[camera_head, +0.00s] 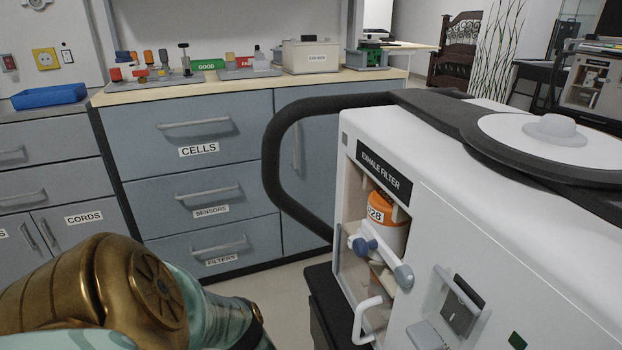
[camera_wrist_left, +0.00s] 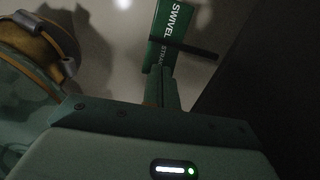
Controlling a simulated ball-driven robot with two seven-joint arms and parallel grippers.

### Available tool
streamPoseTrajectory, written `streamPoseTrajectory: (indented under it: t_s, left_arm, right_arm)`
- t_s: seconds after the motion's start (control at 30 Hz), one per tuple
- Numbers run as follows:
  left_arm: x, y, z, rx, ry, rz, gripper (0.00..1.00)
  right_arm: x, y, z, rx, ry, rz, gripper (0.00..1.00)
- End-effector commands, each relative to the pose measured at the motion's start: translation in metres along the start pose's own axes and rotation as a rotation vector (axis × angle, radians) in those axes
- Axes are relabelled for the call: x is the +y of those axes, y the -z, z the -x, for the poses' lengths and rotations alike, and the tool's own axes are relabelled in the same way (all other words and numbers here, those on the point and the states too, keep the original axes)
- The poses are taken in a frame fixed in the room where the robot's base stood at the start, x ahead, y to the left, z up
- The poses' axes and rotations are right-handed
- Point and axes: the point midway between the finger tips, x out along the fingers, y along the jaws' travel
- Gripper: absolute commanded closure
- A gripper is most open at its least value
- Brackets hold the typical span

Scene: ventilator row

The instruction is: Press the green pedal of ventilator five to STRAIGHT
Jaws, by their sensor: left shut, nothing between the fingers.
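The green pedal (camera_wrist_left: 165,20) is in the left wrist view at the top, low beside a dark surface. Its visible lettering reads SWIVEL and part of STRAIGHT. My left gripper (camera_wrist_left: 163,76) is shut and empty, with its fingertips just at the near, STRAIGHT end of the pedal; I cannot tell whether they touch. In the head view a white ventilator (camera_head: 460,180) marked EXHALE FILTER stands at the right; no number five is readable on it. The pedal and both grippers are outside the head view.
A dark handle loop (camera_head: 276,160) juts left from the ventilator. A cabinet with drawers (camera_head: 215,165) stands behind, with parts on its worktop. A blue tray (camera_head: 48,96) is at the far left. Some grey floor (camera_head: 288,268) shows between cabinet and ventilator.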

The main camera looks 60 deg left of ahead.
Motion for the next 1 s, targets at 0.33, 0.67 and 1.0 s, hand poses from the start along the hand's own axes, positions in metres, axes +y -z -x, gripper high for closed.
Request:
streamPoseTrajectory:
  t_s: [0.33,0.67,1.0]
  left_arm:
    - [0.0,0.0,0.0,0.0,0.0,0.0,1.0]
    - [0.0,0.0,-0.009,0.0,-0.001,0.001,1.0]
    - [0.001,0.0,-0.02,-0.001,-0.001,0.0,1.0]
  right_arm:
    - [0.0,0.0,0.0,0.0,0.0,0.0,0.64]
    - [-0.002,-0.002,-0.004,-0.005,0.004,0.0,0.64]
    - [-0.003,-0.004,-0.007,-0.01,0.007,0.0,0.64]
